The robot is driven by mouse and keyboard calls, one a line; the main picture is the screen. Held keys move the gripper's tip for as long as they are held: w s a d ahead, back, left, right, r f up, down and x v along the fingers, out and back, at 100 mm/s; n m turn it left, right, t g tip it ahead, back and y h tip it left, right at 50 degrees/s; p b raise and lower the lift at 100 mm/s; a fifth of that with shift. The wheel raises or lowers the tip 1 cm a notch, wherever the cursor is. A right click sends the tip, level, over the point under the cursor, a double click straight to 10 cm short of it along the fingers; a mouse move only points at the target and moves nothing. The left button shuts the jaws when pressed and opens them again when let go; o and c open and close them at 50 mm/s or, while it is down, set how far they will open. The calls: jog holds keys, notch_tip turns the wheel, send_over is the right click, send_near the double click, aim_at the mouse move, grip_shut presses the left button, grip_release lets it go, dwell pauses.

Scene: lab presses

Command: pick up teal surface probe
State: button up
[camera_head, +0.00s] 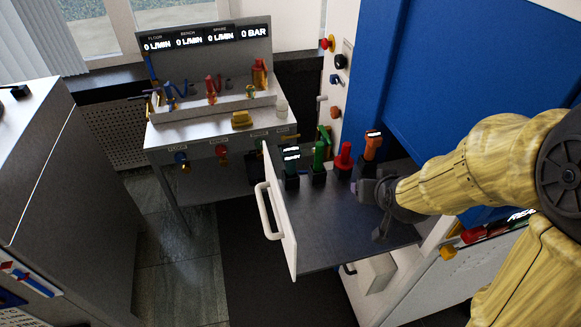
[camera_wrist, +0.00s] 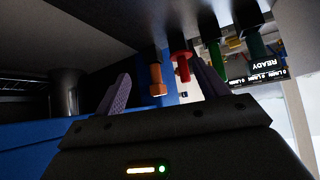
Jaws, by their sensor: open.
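The teal surface probe (camera_head: 291,166) stands upright in a dark holder at the left end of a row in the open drawer, its top pale in the light. In the wrist view, which is turned over, the dark teal probe (camera_wrist: 257,44) is at the upper right, beyond the right finger. My gripper (camera_head: 368,212) is low over the right part of the drawer, right of and apart from the teal probe. In the wrist view my gripper (camera_wrist: 160,70) has its two fingers spread, with nothing clasped between them.
Green (camera_head: 319,154), red (camera_head: 344,160) and orange (camera_head: 373,146) probes stand in the same row, between the teal probe and my arm. The drawer front (camera_head: 281,215) with its handle rises at the left. A blue panel (camera_head: 480,80) stands behind. The drawer floor's front middle is clear.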

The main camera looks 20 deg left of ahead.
jog(key=w+a+r+n+t+y+b, duration=0.1)
jog(key=w+a+n+t+y+b, duration=0.2)
jog(key=a, duration=0.8)
notch_tip(320, 180, up, 4)
jog(key=t+y+b, duration=0.1)
jog(key=t+y, duration=0.3)
send_over(292, 160)
jog(key=v, duration=0.4)
notch_tip(292, 160, down, 8)
jog(key=shift+f, duration=0.1)
jog(key=shift+w+a, duration=0.35)
jog(key=shift+w, duration=0.2)
jog(key=shift+w+a, duration=0.1)
jog(key=shift+w, duration=0.05)
